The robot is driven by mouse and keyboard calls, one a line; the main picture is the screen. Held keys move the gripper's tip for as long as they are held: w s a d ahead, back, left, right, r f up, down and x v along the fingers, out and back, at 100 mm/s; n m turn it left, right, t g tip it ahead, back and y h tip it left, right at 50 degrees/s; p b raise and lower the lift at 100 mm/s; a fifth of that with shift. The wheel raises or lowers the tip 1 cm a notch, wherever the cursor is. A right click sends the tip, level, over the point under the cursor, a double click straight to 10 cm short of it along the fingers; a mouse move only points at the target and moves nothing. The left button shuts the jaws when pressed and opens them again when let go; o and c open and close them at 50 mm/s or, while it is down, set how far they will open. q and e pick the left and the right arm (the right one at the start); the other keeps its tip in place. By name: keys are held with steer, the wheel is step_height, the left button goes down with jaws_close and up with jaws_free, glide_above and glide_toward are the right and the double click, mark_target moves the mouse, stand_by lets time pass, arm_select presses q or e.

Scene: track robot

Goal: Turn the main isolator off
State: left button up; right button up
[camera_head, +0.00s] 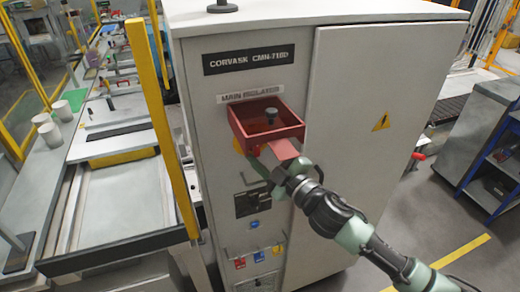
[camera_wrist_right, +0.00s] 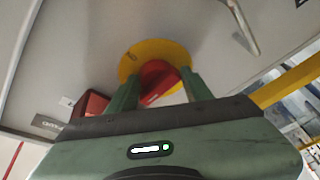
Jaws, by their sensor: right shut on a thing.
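The grey cabinet (camera_head: 345,60) has a label (camera_head: 250,93) that reads like "MAIN ISOLATOR". Below the label a red open-topped box-like part (camera_head: 266,118) sticks out from the panel, with a red handle (camera_head: 283,149) at its front. In the right wrist view, the red handle (camera_wrist_right: 156,76) stands in front of a yellow round plate (camera_wrist_right: 143,57) with a small mark. My right gripper (camera_head: 277,172) reaches it from the lower right, its green fingers on either side of it, shut on it. The handle's exact angle is partly hidden by the fingers. My left gripper is not in view.
Below the isolator are a dark panel (camera_head: 252,202) and small coloured padlock-like items (camera_head: 240,263). A yellow post (camera_head: 160,120) stands close to the cabinet's left. A conveyor line lies farther left. A blue cart (camera_head: 495,165) stands at right, with open floor before it.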

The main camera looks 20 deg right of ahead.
steer(key=shift+w+d+r, duration=0.1)
steer(key=shift+r, duration=0.5)
steer(key=o, duration=1.2)
steer(key=shift+c, duration=0.2)
steer(key=shift+f, duration=0.3)
steer(key=shift+s+d+f, duration=0.1)
steer(key=shift+s+f, duration=0.1)
steer(key=shift+s, duration=0.1)
steer(key=r+b+v, duration=0.1)
steer(key=b+v, duration=0.3)
steer(key=v, duration=0.3)
steer(key=shift+s+f, duration=0.15)
steer(key=shift+f, duration=0.2)
